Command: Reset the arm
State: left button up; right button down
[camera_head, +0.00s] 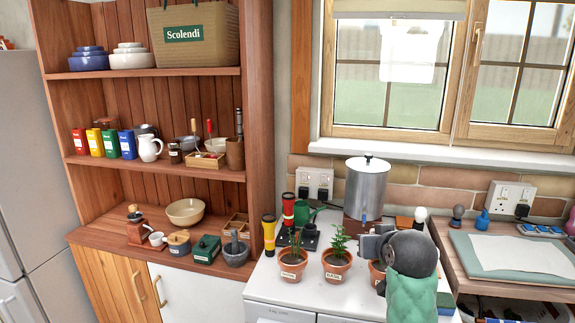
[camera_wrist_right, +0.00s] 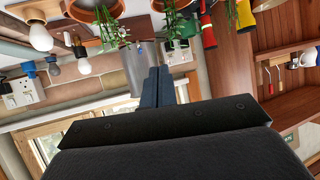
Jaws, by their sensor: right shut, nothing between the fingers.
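My right arm comes up from the lower right in the head view, in a green sleeve with a dark rounded wrist. Its gripper (camera_head: 372,246) is partly seen over the white counter (camera_head: 325,215), beside the rightmost potted plant, which it partly hides. In the right wrist view the two dark fingers of this gripper (camera_wrist_right: 158,74) lie together, with nothing between them. That view is turned upside down. My left arm and gripper are in neither view.
Terracotta pots with plants (camera_head: 337,266) stand close to my right gripper. Behind are a metal canister (camera_head: 366,185), a red torch (camera_head: 288,210) and a yellow torch (camera_head: 269,235). A wooden shelf unit (camera_head: 259,100) stands left. A desk with a pale sheet (camera_head: 520,252) is right.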

jog(key=s+a+f+g, duration=0.2)
jog(key=s+f+g, duration=0.1)
jog(key=s+f, duration=1)
jog(key=s+a+f+n+g, duration=0.1)
jog(key=s+a+f+g, duration=0.1)
jog(key=s+f, duration=1.1)
jog(key=s+a+f+g+p, duration=0.1)
jog(key=s+f+g, duration=0.4)
jog(key=s+f, duration=0.8)
jog(key=shift+s+a+n+y, duration=0.15)
jog(key=shift+a+n+y, duration=0.25)
jog(key=shift+a, duration=0.2)
